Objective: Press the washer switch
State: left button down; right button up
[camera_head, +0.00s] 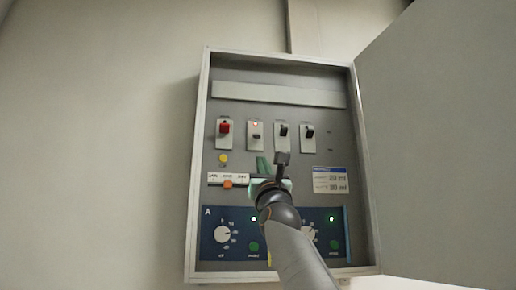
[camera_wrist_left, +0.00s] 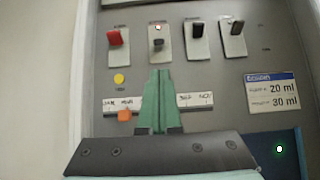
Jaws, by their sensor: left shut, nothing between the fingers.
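In the open wall panel (camera_head: 203,150) is a row of switches on pale plates. No readable label tells which is the washer switch. From left they are a red switch (camera_head: 224,128), a dark lever (camera_head: 256,136) under a lit red lamp, a black lever (camera_head: 283,130) and another black lever (camera_head: 309,131). My left gripper (camera_head: 262,160) is shut and empty, its green fingers just below the row. In the left wrist view its fingertips (camera_wrist_left: 158,72) point up at the lever (camera_wrist_left: 158,43) under the red lamp, slightly below it. Contact cannot be told.
Below the row are a yellow button (camera_head: 223,159), a white scale strip with an orange slider (camera_head: 228,184), and a blue dial panel (camera_head: 222,212) with green lamps. A blue-and-white label (camera_head: 330,180) is at right. The open cabinet door (camera_head: 440,140) fills the right side.

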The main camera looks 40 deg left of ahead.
aim_at(259, 137)
pick_arm(q)
jog(key=p+x, duration=0.8)
jog(key=shift+a+r, duration=0.1)
jog(key=shift+r, duration=0.15)
jog(key=shift+w+a+r+p, duration=0.3)
jog(key=shift+w+a+p, duration=0.2)
jog(key=shift+p, duration=0.3)
jog(key=shift+s+d+r+g+h+b, duration=0.35)
jog(key=shift+h+b, duration=0.25)
jog(key=shift+b, duration=0.35)
jog(key=shift+s+d+r+b, duration=0.1)
jog(key=shift+r+b, duration=0.05)
jog(key=shift+b, duration=0.4)
jog(key=shift+s+d+r, duration=0.15)
jog(key=shift+d+r, duration=0.05)
jog(key=shift+r, duration=0.15)
jog(key=shift+s+d+r, duration=0.1)
jog(key=shift+d+r, duration=0.1)
jog(key=shift+r, duration=0.25)
